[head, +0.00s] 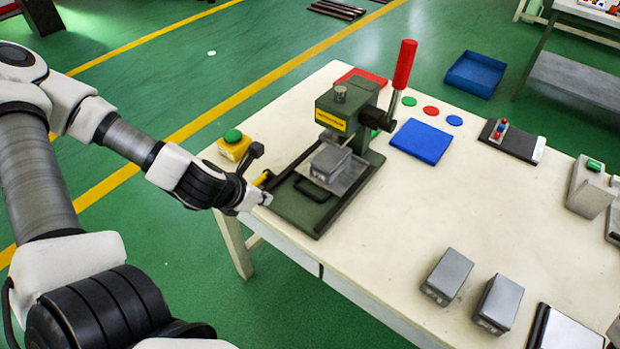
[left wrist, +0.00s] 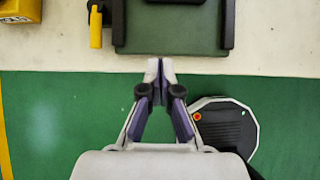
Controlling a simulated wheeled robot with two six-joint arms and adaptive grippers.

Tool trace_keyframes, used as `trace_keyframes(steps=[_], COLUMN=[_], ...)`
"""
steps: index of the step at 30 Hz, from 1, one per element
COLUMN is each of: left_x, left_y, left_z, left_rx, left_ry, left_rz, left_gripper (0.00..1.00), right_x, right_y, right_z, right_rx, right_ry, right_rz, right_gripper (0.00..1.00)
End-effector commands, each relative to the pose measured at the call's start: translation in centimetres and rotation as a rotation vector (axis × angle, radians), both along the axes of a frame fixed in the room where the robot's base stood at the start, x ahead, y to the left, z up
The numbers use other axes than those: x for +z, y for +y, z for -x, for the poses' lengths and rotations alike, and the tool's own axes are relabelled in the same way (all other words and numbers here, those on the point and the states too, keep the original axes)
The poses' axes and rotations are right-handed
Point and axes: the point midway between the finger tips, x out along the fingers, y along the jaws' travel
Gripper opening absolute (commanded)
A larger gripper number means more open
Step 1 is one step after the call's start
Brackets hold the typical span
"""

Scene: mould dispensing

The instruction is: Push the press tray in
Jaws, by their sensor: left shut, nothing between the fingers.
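The green press (head: 345,108) with its red-handled lever (head: 404,65) stands on the white table. Its grey press tray (head: 347,184) sits on the green base (head: 300,208), out in front of the press body, with a black handle (head: 312,191) at its near edge. A grey mould block (head: 331,160) rests on the tray. My left gripper (head: 264,199) is shut and empty, just left of the base's front corner, apart from the tray. In the left wrist view the shut fingertips (left wrist: 161,63) point at the front edge of the green base (left wrist: 170,40). My right gripper is not in view.
A yellow box with a green button (head: 234,146) and a yellow-handled lever (head: 263,178) stand close to my left gripper. A blue mat (head: 421,141) lies right of the press. Two grey blocks (head: 447,277) (head: 498,304) stand near the front edge. The table middle is clear.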

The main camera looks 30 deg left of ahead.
Motion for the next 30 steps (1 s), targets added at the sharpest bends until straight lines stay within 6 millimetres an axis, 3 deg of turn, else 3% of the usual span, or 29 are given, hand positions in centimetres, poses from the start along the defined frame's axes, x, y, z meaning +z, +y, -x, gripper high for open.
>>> trace_keyframes(steps=[5, 14, 21, 24, 30], left_x=[-0.1, -2.9, -6.7, -8.2, -8.0], left_y=[0.0, 0.1, -0.2, -0.4, -0.5], left_z=[-0.9, -2.7, -5.8, -7.1, -10.2], left_rx=[0.017, 0.016, 0.013, 0.013, 0.015], left_ry=[-0.031, -0.029, -0.024, -0.024, -0.028], left_rz=[0.022, 0.012, 0.012, 0.014, 0.018], left_gripper=[0.00, 0.00, 0.00, 0.00, 0.00], right_x=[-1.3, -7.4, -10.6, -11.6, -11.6], right_y=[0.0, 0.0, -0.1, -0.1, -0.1], right_z=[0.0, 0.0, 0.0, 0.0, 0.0], right_rx=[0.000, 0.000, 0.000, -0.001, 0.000], right_ry=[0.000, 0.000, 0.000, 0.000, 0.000], right_rz=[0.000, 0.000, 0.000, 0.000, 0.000], right_gripper=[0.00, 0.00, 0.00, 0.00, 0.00])
